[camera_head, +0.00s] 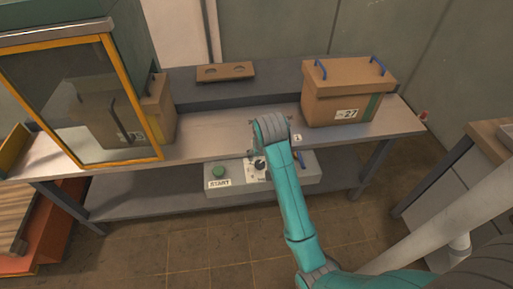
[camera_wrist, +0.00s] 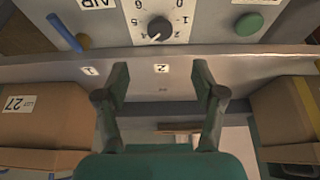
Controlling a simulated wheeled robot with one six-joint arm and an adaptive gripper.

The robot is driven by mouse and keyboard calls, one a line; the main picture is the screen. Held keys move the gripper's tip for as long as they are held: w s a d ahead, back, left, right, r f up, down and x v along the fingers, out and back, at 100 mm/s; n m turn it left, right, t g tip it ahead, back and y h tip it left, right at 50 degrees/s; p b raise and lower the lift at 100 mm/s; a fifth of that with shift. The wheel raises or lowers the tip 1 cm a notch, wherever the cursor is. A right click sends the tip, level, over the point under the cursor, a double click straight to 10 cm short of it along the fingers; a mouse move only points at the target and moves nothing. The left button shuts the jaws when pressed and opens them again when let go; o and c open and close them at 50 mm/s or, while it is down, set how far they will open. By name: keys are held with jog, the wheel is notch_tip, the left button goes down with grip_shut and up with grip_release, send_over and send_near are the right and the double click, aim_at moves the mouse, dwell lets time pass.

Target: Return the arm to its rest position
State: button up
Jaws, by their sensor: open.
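My arm (camera_head: 289,195) reaches over the grey workbench (camera_head: 205,145) from the lower right, its wrist at the front edge. My gripper (camera_wrist: 161,80) shows in the wrist view, its two fingers apart with nothing between them. In the head view the wrist hides the fingers. The control box (camera_head: 235,183) below the bench edge has a green START button (camera_head: 217,172), a black dial (camera_head: 260,165) and a blue lever (camera_head: 301,160). The dial (camera_wrist: 159,28) and green button (camera_wrist: 249,24) also show in the wrist view, apart from the fingers.
A lidded cardboard box (camera_head: 343,95) labelled 27 stands on the bench's right. Another box (camera_head: 158,110) stands at left, partly behind the yellow-framed glass door (camera_head: 127,82). A brown block with two holes (camera_head: 225,72) lies on the raised back shelf. Bare bench lies between the boxes.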

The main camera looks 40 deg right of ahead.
jog(key=s+a+f+n+t, duration=0.25)
jog(key=s+a+f, duration=0.25)
jog(key=s+a, duration=0.25)
jog(key=s+a+f+n+t, duration=0.1)
jog(key=s+a+f+t, duration=0.2)
jog(key=s+a+f, duration=0.4)
jog(key=s+a+r+n+t+y, duration=0.1)
jog(key=s+a+r+t, duration=0.1)
jog(key=s+r, duration=0.6)
jog(key=s+a+r+n+t+y, duration=0.1)
jog(key=s+a+r+n+t, duration=0.1)
jog(key=s+r, duration=0.6)
jog(key=s+a+t, duration=0.1)
jog(key=s+a, duration=0.1)
jog(key=s, duration=0.3)
jog(key=shift+s+a+t, duration=0.2)
jog(key=shift+a+t, duration=0.05)
jog(key=shift+t, duration=0.1)
dwell(0.5)
